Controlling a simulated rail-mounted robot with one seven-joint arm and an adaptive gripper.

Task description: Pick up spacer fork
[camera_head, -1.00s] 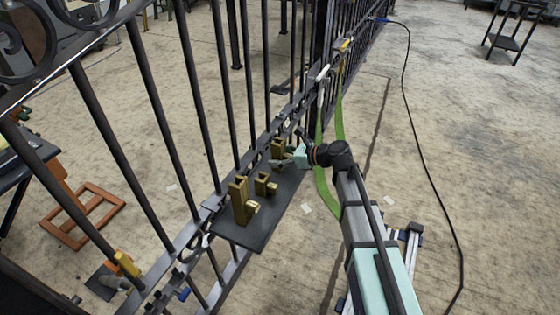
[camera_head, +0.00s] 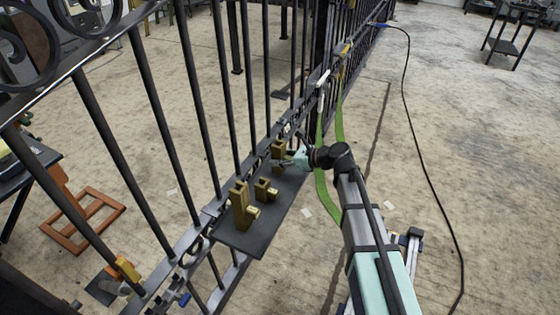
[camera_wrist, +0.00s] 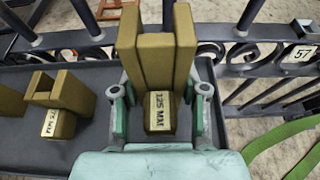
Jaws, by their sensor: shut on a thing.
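Three brass-coloured spacer forks are at a dark shelf (camera_head: 262,232) beside the gate. My gripper (camera_wrist: 160,105) is shut on the far fork (camera_wrist: 155,50), with one finger on each side of its labelled block. The label appears to read 125 MM, and the two prongs point away from my wrist. In the head view my gripper (camera_head: 293,160) partly covers this fork (camera_head: 278,151). I cannot tell whether the fork touches the shelf. A smaller fork (camera_head: 263,187) stands in the middle, and a taller one (camera_head: 239,205) stands at the near end.
The black gate bars (camera_head: 206,110) rise close behind the shelf. A green strap (camera_head: 321,185) hangs near my arm, and it also shows in the wrist view (camera_wrist: 285,145). A dark cable (camera_head: 425,150) crosses the floor at right. An orange frame (camera_head: 85,218) lies beyond the gate.

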